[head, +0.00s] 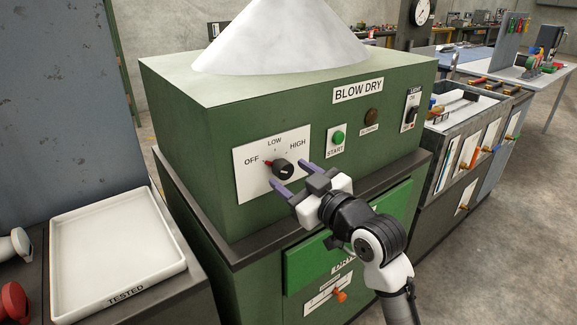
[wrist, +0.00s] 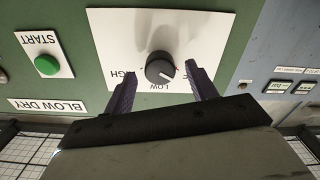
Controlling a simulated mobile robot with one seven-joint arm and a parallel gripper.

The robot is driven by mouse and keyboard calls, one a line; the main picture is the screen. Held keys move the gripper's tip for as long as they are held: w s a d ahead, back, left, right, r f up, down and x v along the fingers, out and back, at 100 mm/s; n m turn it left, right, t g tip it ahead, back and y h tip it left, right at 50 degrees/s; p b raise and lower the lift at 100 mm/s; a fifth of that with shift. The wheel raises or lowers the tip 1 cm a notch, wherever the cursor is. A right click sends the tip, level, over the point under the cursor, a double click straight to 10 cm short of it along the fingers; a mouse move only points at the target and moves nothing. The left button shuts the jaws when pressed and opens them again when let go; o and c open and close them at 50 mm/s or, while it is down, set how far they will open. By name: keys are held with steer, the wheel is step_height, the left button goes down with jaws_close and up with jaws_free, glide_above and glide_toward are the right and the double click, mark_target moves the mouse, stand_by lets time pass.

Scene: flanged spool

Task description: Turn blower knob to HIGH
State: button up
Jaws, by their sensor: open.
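The black blower knob (head: 283,170) sits on a white plate (head: 250,183) marked OFF, LOW and HIGH on the green blow-dry cabinet. A red mark shows on its OFF side. In the wrist view, where the labels are upside down, the knob (wrist: 159,67) has a pale pointer line slanting toward the side away from HIGH, between LOW and the right finger.
A green START button (head: 338,137), an amber light (head: 371,116) and a light switch (head: 410,113) are right of the plate. A dark ledge (head: 240,250) and a green drawer (head: 310,263) lie below. A white tray (head: 70,235) stands left.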

steer(key=shift+x, duration=1)
steer(key=c, duration=1)
